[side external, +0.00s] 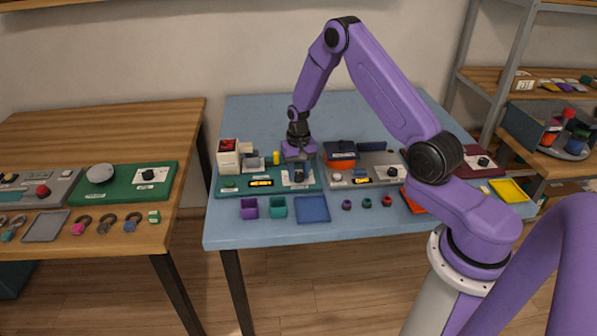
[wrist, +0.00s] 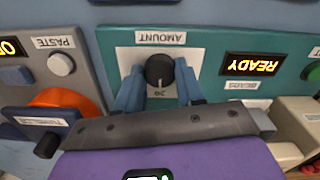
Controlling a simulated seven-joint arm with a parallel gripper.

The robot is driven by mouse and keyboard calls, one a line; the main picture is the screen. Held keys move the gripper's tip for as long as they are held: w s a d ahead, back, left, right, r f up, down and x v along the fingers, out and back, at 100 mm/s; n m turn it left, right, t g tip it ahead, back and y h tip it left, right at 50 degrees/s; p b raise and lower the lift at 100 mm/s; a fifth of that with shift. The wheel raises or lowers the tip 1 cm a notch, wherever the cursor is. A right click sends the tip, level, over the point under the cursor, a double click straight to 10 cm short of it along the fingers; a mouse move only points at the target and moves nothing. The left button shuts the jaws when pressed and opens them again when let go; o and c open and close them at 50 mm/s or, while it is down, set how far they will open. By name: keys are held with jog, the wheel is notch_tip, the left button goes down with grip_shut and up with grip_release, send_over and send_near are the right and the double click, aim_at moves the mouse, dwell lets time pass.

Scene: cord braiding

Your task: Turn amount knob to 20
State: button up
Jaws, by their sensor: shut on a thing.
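The amount knob (side external: 298,176) is a black round knob on a white plate on the teal panel (side external: 276,188). In the wrist view, which shows the labels upside down, the knob (wrist: 159,68) sits under the "AMOUNT" label (wrist: 160,38). Its pale pointer line faces the "20" mark (wrist: 160,92). My gripper (side external: 298,160) is down over the knob in the side view. In the wrist view its blue fingers (wrist: 159,76) stand on either side of the knob, shut on it. Other dial marks are hidden or too small to read.
A lit "READY" display (wrist: 251,66) is beside the knob. A grey panel with a "PASTE" button (wrist: 61,64) and an orange container (wrist: 68,101) lie on the other side. Purple and teal bins (side external: 249,208) and a blue mat (side external: 312,209) lie in front.

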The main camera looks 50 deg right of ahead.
aim_at(298, 175)
dwell(0.3)
jog(key=o, duration=1)
jog(key=shift+o, duration=0.2)
notch_tip(298, 175, up, 18)
jog(key=shift+f, duration=0.25)
